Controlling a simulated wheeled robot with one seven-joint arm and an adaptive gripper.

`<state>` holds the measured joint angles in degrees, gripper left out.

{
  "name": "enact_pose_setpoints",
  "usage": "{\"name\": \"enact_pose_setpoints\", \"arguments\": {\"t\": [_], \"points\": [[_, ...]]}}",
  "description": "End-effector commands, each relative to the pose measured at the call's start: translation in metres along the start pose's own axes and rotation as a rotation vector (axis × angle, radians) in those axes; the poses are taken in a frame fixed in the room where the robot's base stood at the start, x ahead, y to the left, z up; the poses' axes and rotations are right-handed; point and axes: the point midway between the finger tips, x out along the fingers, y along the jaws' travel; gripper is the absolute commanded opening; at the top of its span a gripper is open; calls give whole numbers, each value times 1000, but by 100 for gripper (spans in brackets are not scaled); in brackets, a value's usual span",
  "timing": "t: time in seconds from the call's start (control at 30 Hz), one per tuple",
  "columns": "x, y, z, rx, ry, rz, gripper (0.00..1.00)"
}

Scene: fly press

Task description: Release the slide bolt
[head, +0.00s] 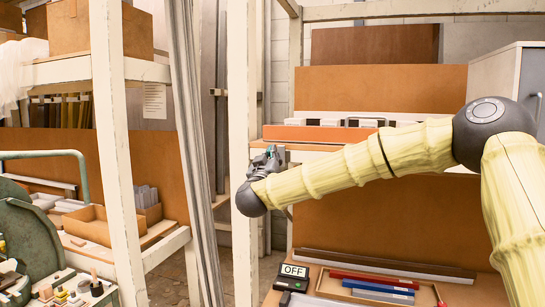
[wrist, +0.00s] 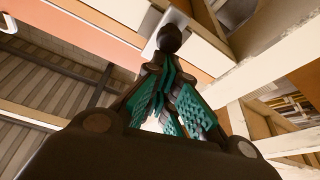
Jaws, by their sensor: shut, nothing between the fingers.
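My gripper (head: 268,156) is at the end of my yellow-sleeved arm, near the left end of the orange-fronted shelf and beside a white post. In the wrist view my gripper (wrist: 167,78) has dark fingers with teal ribbed pads. It is shut with nothing held. A dark round knob (wrist: 169,38) shows just beyond the fingertips, in front of a white panel. I cannot tell whether it touches the fingers, or whether it belongs to the slide bolt. No slide bolt can be made out clearly in the head view.
White posts (head: 241,150) and an orange-fronted shelf (head: 320,134) stand close to the gripper. A green machine (head: 35,225) is at the left. A bench below holds an OFF display (head: 294,271) and a tray with coloured bars (head: 372,283).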

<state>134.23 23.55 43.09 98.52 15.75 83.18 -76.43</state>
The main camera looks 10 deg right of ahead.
Motion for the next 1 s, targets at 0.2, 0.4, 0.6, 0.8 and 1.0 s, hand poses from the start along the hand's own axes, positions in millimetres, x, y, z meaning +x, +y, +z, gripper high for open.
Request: {"name": "enact_pose_setpoints", "arguments": {"t": [0.2,0.4,0.6,0.8,1.0], "points": [[4,1,-11,-2,-1,0,0],[10,0,-36,0,2,-1,0],[-5,-2,-37,-1,2,-3,0],[-30,-1,-36,-1,3,-1,0],[-62,-2,-37,0,3,-2,0]]}}
